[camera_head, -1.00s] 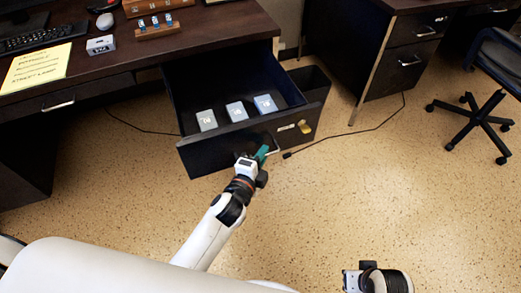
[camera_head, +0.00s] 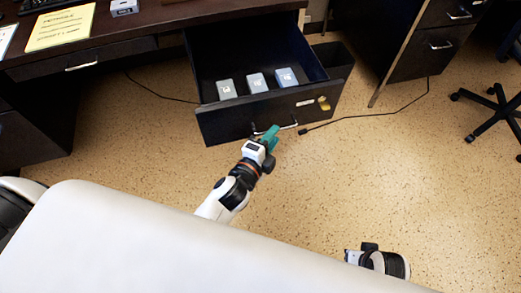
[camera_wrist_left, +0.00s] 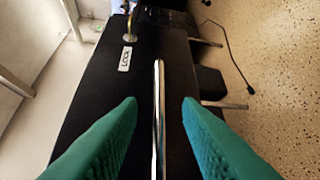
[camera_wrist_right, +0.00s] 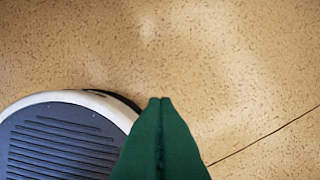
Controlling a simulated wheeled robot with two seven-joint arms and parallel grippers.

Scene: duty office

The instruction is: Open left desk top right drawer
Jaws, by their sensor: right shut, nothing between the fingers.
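The left desk's top right drawer (camera_head: 228,124) stands pulled out, dark, with its inside showing. Its silver bar handle (camera_head: 288,126) is on the drawer front. My left gripper (camera_head: 271,136), with teal fingers, is at this handle. In the left wrist view the fingers are open (camera_wrist_left: 160,103), one on each side of the handle bar (camera_wrist_left: 159,125), with gaps to both sides. My right gripper (camera_wrist_right: 160,100) is shut and empty over the floor in the right wrist view; in the head view only my right wrist shows at the bottom right.
Several small boxes (camera_head: 257,83) lie in the drawer. A lock with a key (camera_head: 324,103) is on its front. A black cable (camera_head: 380,115) runs over the floor to the right. Another desk (camera_head: 420,50) and a chair (camera_head: 490,115) stand right. Floor in front is clear.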

